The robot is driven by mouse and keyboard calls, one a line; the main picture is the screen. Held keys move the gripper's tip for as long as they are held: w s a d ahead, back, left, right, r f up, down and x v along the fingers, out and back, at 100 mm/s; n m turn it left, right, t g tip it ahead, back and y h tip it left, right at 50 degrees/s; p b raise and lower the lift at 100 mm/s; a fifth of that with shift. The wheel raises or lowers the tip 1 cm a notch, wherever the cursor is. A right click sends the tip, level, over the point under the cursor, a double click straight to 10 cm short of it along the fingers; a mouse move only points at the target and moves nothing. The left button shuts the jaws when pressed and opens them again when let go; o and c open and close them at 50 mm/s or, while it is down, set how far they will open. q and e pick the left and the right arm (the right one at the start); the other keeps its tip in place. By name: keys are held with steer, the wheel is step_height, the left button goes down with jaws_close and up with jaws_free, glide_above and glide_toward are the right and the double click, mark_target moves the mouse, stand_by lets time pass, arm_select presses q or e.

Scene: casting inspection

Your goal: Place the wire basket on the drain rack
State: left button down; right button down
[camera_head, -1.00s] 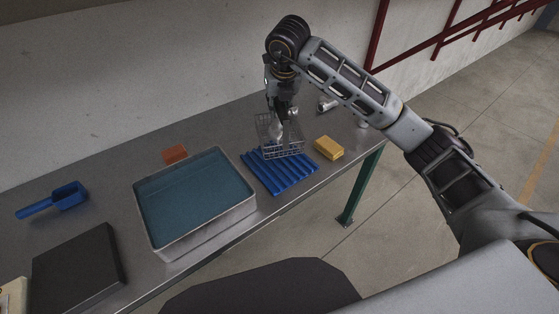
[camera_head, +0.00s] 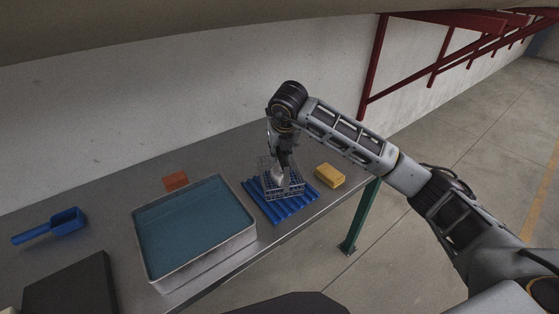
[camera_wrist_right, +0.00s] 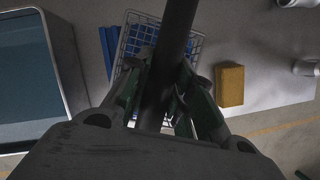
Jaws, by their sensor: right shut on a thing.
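The wire basket (camera_head: 292,189) is a small grey mesh box with a pale grey thing inside it. It is over the blue ribbed drain rack (camera_head: 285,213), which shows at its front and sides. It looks low, but I cannot tell whether its bottom touches the ribs. My right gripper (camera_head: 283,161) comes down from above and is shut on the basket. In the right wrist view a dark bar runs between the fingers (camera_wrist_right: 165,95), with the basket mesh (camera_wrist_right: 140,35) and a strip of the rack (camera_wrist_right: 109,48) behind. My left gripper is not in view.
A metal tub (camera_head: 203,269) of blue-green liquid stands left of the rack. A yellow block (camera_head: 329,175) sits close on the right, near the table edge. An orange block (camera_head: 176,180), a blue scoop (camera_head: 62,224) and a dark flat box (camera_head: 72,290) are farther left.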

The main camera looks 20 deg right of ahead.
steer(key=shift+f, duration=0.15)
step_height(320, 180, down, 2)
steer(key=shift+f, duration=0.75)
steer(key=c, duration=1.5)
jaws_free()
steer(key=shift+o, duration=1.3)
steer(key=shift+s+r, duration=0.2)
steer(key=shift+r, duration=0.45)
steer(key=v, duration=1)
steer(key=shift+s+r, duration=0.25)
steer(key=shift+r, duration=0.05)
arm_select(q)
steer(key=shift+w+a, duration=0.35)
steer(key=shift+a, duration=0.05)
